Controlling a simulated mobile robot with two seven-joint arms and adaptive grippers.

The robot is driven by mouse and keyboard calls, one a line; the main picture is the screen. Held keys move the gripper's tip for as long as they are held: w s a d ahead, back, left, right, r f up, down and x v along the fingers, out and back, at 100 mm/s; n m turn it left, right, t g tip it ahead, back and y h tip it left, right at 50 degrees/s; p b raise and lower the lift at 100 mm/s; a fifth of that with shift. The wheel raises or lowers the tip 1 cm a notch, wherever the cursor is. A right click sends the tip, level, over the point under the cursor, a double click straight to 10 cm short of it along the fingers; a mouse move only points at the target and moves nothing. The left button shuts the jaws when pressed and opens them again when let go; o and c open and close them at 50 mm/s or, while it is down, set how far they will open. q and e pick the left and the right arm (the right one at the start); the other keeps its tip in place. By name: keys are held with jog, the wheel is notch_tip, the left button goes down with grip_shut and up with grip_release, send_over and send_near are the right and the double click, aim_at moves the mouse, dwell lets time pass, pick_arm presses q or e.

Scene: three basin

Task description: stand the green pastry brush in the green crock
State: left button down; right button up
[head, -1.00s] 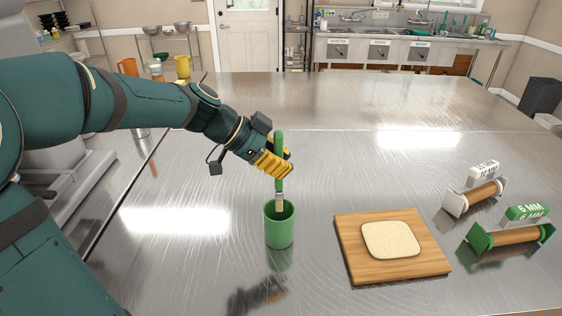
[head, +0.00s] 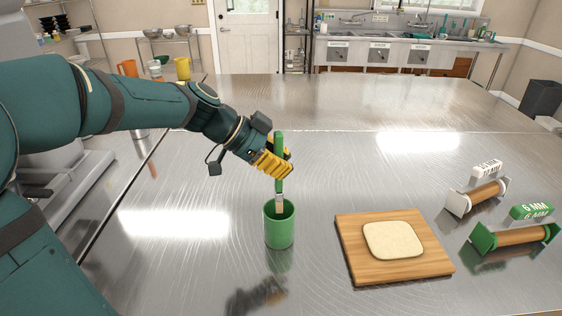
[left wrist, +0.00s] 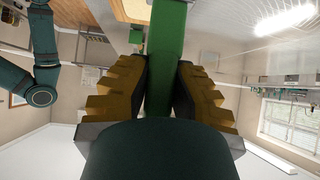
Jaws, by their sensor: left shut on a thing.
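The green pastry brush (head: 279,150) is upright with its bristle end down. My left gripper (head: 277,166) is shut on its handle. In the left wrist view, the yellow fingers press on both sides of the green handle (left wrist: 166,40). The green crock (head: 279,228) stands upright on the steel table, directly below the gripper. The brush's lower end is at the crock's mouth, with its bristle tip just inside the rim. Whether it touches the inner wall cannot be told. My right gripper is not in view.
A wooden board (head: 365,270) with a flat dough square (head: 393,240) lies right of the crock. A white-ended roller (head: 478,197) and a green-ended roller (head: 515,236) lie farther right. The steel table (head: 330,180) is clear behind the crock.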

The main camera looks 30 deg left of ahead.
aim_at(281, 199)
pick_arm(q)
jog(key=shift+f+b, duration=1.4)
jog(key=shift+f, duration=3.65)
jog(key=c, duration=0.9)
grip_release()
jog(key=v, duration=0.3)
